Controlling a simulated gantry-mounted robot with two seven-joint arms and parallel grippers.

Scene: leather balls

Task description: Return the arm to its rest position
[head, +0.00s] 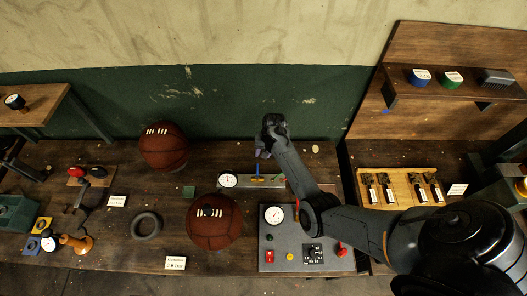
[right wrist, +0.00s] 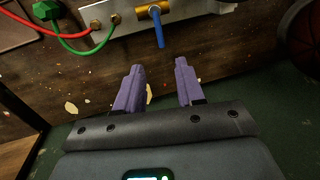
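My right arm comes in from the right of the head view and reaches over the bench. Its gripper (head: 262,152) is above the back part of the bench, behind the metal valve bar (head: 236,181). In the right wrist view the two purple fingers (right wrist: 158,86) are apart with nothing between them. The blue valve lever (right wrist: 159,28) lies beyond the fingertips, apart from them. My left gripper does not show in either view.
Two leather basketballs, one at the back (head: 163,146) and one in front (head: 214,222), lie left of the arm. A grey control panel (head: 308,262) sits under the forearm. A brush tray (head: 400,199) and shelf (head: 450,83) are at right. A black ring (head: 146,237) lies at left.

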